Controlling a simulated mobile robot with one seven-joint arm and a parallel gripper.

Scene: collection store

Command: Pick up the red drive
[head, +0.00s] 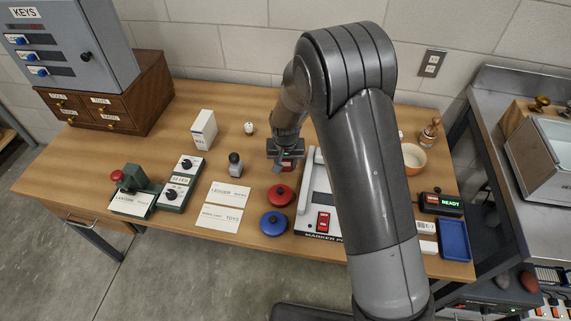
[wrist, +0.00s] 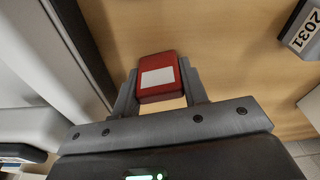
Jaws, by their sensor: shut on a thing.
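The red drive (wrist: 157,77) is a small red block with a white label on its face. In the wrist view it sits between the two fingers of my gripper (wrist: 158,88), which is shut on it. I cannot tell whether the drive touches the table.
The white marker machine (head: 311,195) stands close on the right. Red (head: 281,195) and blue (head: 274,223) round lidded items lie in front. Bare table (head: 180,101) shows at the back left.

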